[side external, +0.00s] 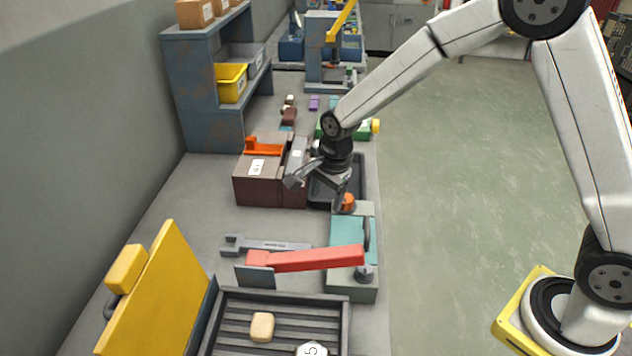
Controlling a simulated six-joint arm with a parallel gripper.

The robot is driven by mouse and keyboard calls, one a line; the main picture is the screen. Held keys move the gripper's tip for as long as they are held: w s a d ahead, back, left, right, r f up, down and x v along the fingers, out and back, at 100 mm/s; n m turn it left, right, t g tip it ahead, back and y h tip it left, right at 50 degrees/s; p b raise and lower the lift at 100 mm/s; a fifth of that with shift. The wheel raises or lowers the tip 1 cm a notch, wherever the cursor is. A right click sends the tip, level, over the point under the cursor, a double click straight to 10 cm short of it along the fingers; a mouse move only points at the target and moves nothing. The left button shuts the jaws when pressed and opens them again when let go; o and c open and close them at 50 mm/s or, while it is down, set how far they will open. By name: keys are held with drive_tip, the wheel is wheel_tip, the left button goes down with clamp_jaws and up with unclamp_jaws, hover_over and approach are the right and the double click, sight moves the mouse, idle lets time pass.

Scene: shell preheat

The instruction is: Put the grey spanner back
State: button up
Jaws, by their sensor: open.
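The grey spanner (268,244) lies flat on the grey bench in the side external view. Its open jaw end points left, and its right end reaches behind the red bar. My gripper (316,196) is open above the bench, farther back and to the right of the spanner. It is near the right side of the brown box (262,187) and is not touching the spanner. An orange round part (348,202) is just below and right of my gripper; I cannot tell whether they touch.
A red bar (305,260) lies across the teal-topped block (346,238), close to the spanner. A slatted tray (232,324) and a raised yellow panel (158,295) are at the front. A blue-grey shelf (196,95) stands at the back left. Bench left of the spanner is clear.

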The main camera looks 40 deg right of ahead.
drive_tip(key=s+d+r+n, duration=0.1)
drive_tip(key=s+d+n, duration=0.2)
drive_tip(key=s+n, duration=0.5)
drive_tip(key=s+d+r+n+t, duration=0.1)
drive_tip(key=s+d+n, duration=0.2)
drive_tip(key=s+n, duration=0.5)
drive_tip(key=shift+s+d+r, duration=0.35)
drive_tip(key=shift+s+d, duration=0.05)
drive_tip(key=shift+s, duration=0.35)
